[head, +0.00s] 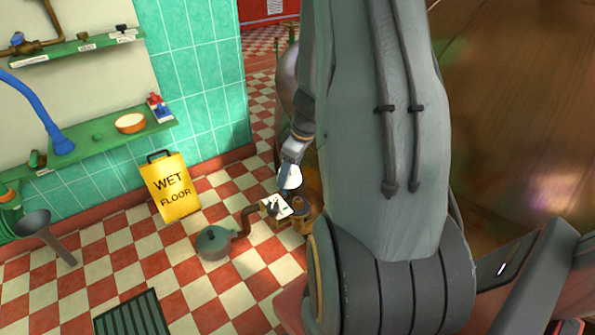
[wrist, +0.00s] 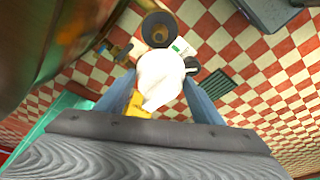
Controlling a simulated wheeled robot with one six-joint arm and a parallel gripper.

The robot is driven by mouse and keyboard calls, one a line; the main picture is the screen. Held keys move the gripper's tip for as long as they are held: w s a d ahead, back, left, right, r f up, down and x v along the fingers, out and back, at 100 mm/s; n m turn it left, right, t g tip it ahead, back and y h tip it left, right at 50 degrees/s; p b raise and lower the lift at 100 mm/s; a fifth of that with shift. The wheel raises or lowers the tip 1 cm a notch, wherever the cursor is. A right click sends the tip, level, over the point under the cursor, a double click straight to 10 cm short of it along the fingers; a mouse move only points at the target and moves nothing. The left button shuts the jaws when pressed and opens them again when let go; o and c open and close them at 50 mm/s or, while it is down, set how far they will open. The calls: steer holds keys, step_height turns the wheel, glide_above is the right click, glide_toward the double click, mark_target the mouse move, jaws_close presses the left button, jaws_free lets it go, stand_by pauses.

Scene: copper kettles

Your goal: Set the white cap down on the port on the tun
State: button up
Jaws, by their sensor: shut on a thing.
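The white cap (wrist: 158,80) is held between the two blue-grey fingers of my gripper (wrist: 160,92). In the head view the cap (head: 290,178) hangs just below my gripper (head: 292,160), above floor level. A brass fitting with a dark round top (head: 302,214) stands just below and to the right of the cap; it also shows beyond the cap in the wrist view (wrist: 160,29). It may be the port, but I cannot tell for sure. The cap looks apart from it. The large copper vessel (head: 510,110) on the right is partly hidden by my arm.
A grey-green round pot (head: 213,243) with a bent pipe stands on the checkered floor beside a white card (head: 277,207). A yellow wet-floor sign (head: 171,187) stands near the tiled wall.

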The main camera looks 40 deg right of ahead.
mark_target(297, 199)
steer(key=shift+s+d+n, duration=0.4)
steer(key=shift+s+d, duration=0.3)
steer(key=shift+d, duration=0.25)
steer(key=shift+s+f, duration=0.1)
steer(key=shift+f, duration=0.05)
step_height(297, 199, down, 9)
steer(key=b, duration=0.7)
steer(key=shift+f+b, duration=0.7)
steer(key=shift+b, duration=0.6)
steer(key=shift+f+b, duration=0.55)
steer(key=shift+b, duration=0.8)
steer(key=o, duration=1.1)
steer(key=p+v, duration=0.2)
steer(key=v, duration=0.6)
steer(key=shift+d, duration=0.1)
